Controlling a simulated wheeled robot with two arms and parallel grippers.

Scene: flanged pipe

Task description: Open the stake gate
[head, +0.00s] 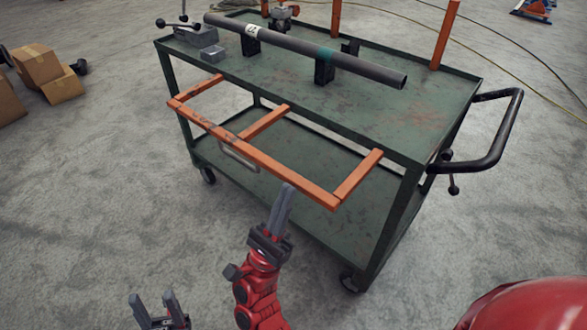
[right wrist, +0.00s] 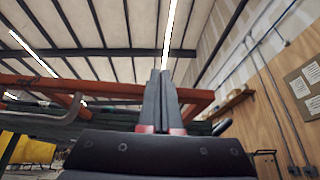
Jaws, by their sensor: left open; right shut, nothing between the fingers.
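The orange stake gate (head: 262,163) projects outward from the near long side of the green cart (head: 430,115), roughly level. A grey handle (head: 238,155) is on its outer rail. In the right wrist view the gate (right wrist: 45,83) spans behind the fingers, with the handle (right wrist: 62,112) at left. My right gripper (head: 287,190) is shut and empty. Its tips are just short of the outer rail, right of the handle; I cannot tell whether they touch. The fingers also show in the right wrist view (right wrist: 164,78). My left gripper (head: 155,302) is open and empty at lower left, away from the cart.
A long grey pipe (head: 310,50) lies on supports on the cart top. A grey vise-like tool (head: 195,35) stands at the left corner. A black push handle (head: 500,140) sticks out right. Cardboard boxes (head: 40,65) lie at far left.

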